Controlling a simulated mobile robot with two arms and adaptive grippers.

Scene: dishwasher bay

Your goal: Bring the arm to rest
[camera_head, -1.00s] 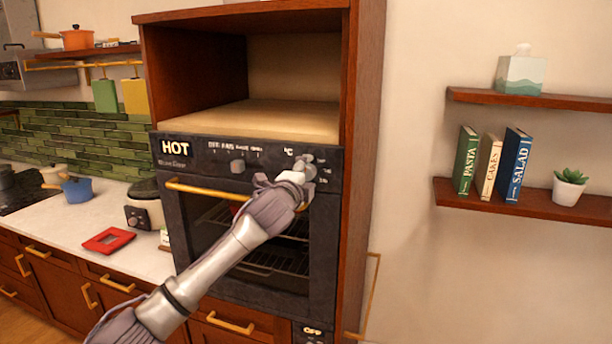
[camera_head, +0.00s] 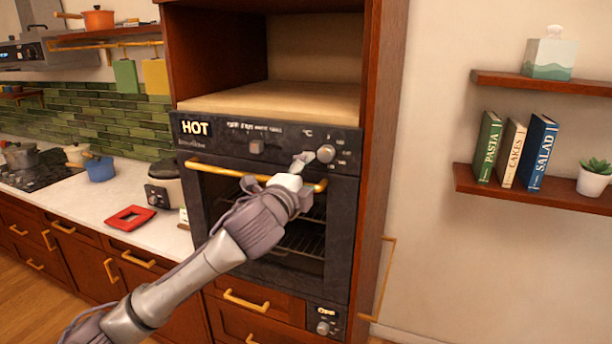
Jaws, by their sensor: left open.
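My left arm reaches in from the lower left across the front of a dark wall oven (camera_head: 215,165). My left gripper (camera_head: 303,160) is open and looks empty. Its fingertips are just left of the right oven knob (camera_head: 326,153), with a small gap visible between them in the picture. The left oven knob (camera_head: 256,147) is clear of the gripper. The arm hides part of the oven door and of the gold door handle (camera_head: 215,168). My right gripper is not in view.
The oven sits in a tall wooden cabinet (camera_head: 383,120) with an empty niche above. At left, a white counter (camera_head: 90,200) holds a red frame (camera_head: 130,217), a rice cooker (camera_head: 165,185) and a blue pot (camera_head: 99,168). Wall shelves (camera_head: 540,190) with books are at right.

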